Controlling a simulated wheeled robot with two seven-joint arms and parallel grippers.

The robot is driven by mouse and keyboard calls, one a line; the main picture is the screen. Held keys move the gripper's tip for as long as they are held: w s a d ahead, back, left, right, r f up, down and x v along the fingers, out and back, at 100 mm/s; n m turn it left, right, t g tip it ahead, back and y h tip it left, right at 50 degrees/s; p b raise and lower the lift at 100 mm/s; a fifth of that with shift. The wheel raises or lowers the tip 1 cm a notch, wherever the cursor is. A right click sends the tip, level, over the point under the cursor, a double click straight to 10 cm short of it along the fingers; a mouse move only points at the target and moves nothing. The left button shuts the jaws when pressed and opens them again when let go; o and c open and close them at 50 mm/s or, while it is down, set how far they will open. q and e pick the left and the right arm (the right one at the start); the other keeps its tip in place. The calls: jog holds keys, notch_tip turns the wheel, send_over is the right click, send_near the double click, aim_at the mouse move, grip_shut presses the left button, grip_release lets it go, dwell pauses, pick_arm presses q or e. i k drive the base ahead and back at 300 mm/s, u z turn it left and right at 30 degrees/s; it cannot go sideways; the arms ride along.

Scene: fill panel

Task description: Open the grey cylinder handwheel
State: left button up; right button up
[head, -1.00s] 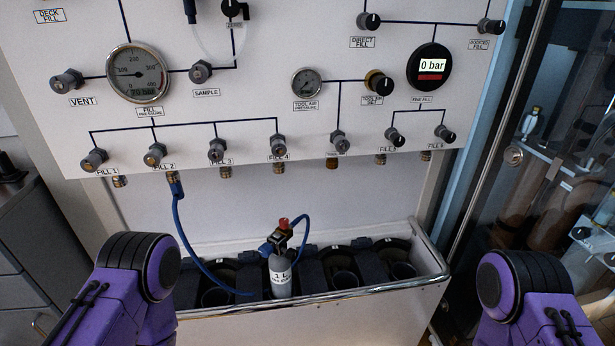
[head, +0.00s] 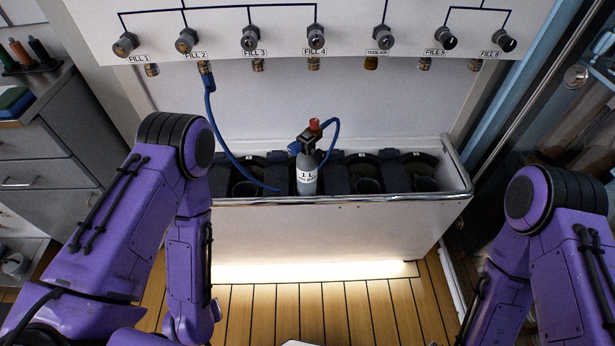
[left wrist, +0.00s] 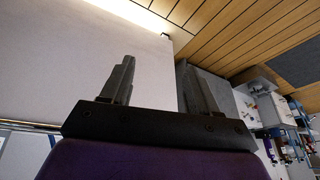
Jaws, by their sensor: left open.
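The small grey cylinder (head: 307,186), labelled 1 L, stands upright in the rack trough in the head view. A dark valve block sits on its neck, with a red handwheel (head: 314,124) on top. A blue hose (head: 219,137) runs from the FILL 2 outlet down into the trough, and a blue loop shows beside the valve. My left gripper (left wrist: 157,77) is open with nothing between its fingers in the left wrist view, near a pale flat surface. It does not show in the head view and is apart from the cylinder. My right gripper is out of view.
The trough has a metal rail (head: 390,197) along its front and several dark holders. The fill panel (head: 90,25) with several knobs stands above it. Drawers (head: 40,173) are at left, a glass door at right. The wooden floor (head: 340,310) in front is clear.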

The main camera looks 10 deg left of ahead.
aim_at(319, 155)
jog(key=u, duration=2.1)
jog(key=k, duration=1.2)
jog(key=z, duration=1.6)
jog(key=i, duration=1)
